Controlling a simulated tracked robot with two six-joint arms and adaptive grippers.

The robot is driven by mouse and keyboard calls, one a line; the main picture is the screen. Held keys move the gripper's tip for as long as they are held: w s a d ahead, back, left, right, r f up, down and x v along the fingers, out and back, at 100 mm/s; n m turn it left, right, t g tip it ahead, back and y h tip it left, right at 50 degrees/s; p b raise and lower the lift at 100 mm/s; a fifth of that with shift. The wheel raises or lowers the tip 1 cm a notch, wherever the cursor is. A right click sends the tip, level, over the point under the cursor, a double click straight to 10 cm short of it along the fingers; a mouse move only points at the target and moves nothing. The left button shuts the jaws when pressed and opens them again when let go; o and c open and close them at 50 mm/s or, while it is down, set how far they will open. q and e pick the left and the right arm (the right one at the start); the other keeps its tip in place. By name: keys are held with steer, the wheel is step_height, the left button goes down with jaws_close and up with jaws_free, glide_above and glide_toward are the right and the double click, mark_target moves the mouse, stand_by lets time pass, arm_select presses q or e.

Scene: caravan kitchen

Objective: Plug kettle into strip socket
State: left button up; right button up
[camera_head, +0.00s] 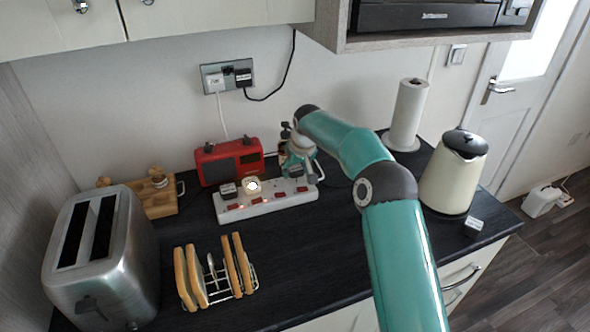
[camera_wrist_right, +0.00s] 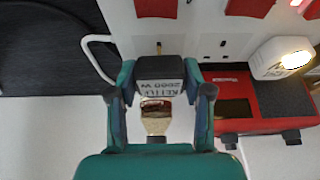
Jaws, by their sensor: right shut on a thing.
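The white strip socket (camera_head: 265,206) lies on the dark worktop, with red switches along it. My right gripper (camera_head: 300,172) is over its right end. Slots show on the strip to the right of the plug. The cream kettle (camera_head: 453,178) stands at the right of the worktop. My left gripper is not in view.
A dark plug (camera_head: 228,191) and a white plug (camera_head: 251,185) with a lit spot sit at the strip's left. A red radio (camera_head: 229,163) stands behind. A toast rack (camera_head: 217,280), toaster (camera_head: 100,255), paper roll (camera_head: 408,115) and small labelled block (camera_head: 473,227) are around.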

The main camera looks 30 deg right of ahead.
mark_target(296, 179)
steer(key=shift+f+b, duration=0.5)
steer(key=shift+f, duration=0.2)
steer(key=shift+s+a+f, duration=0.1)
steer(key=shift+f, duration=0.25)
steer(key=shift+s+f+b, duration=0.2)
steer(key=shift+f+b, duration=0.3)
steer(key=o, duration=0.9)
steer(key=shift+c, duration=0.2)
steer(key=o, duration=0.5)
steer(key=shift+w+f, duration=0.2)
steer(key=shift+c, duration=0.2)
steer(key=shift+r, duration=0.25)
